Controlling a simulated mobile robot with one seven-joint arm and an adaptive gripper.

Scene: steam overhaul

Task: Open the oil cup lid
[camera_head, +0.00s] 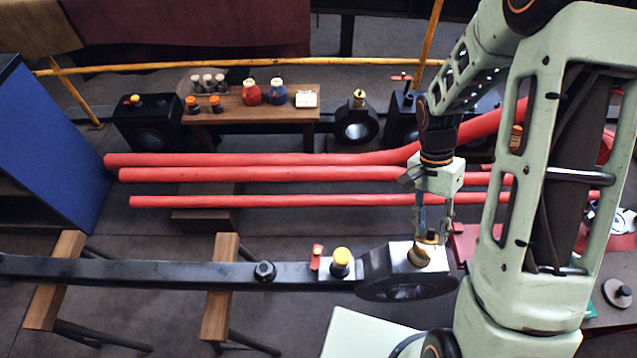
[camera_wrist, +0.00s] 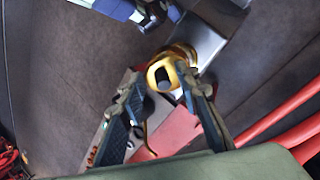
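A brass oil cup (camera_head: 419,256) stands on the black block at the right end of the long rod (camera_head: 190,272). My gripper (camera_head: 433,234) points down right above it, fingers spread. In the wrist view, a yellow-gold ring with a dark round centre (camera_wrist: 162,74) shows between and just beyond the tips of my gripper (camera_wrist: 160,84). The fingers are apart, with nothing clearly pinched between them. I cannot tell whether the fingertips touch the cup, or whether its lid is shut or raised, as the fingers partly cover it.
A yellow-capped fitting (camera_head: 341,260) and a small red piece (camera_head: 316,257) stand left of the cup on the rod. Red pipes (camera_head: 270,174) lie behind. A wooden bench (camera_head: 250,112) holds jars and small cups. A blue panel (camera_head: 45,140) is at far left.

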